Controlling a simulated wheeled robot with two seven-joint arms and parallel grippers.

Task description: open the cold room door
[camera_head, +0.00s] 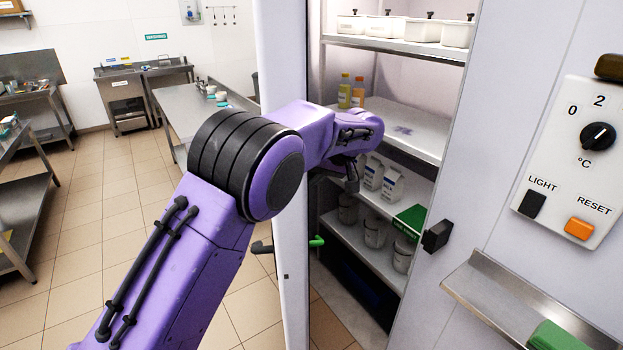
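The cold room door (291,300) is a white panel seen nearly edge-on. It stands open, and the shelves inside show to its right. A dark handle (262,247) sits on its left side and a green handle (316,242) on its inner side. My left arm comes up from the lower left and crosses in front of the door. My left gripper (352,182) points down in the doorway, to the right of the door's edge and above the green handle. Its fingers are small and dark, so their opening is unclear. My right gripper is out of view.
Inside are shelves with white tubs (385,28), bottles (345,92), cartons (391,185) and a green box (409,222). A dark latch block (437,236) juts from the right frame. A control panel (575,165) and metal ledge (530,310) are at right.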

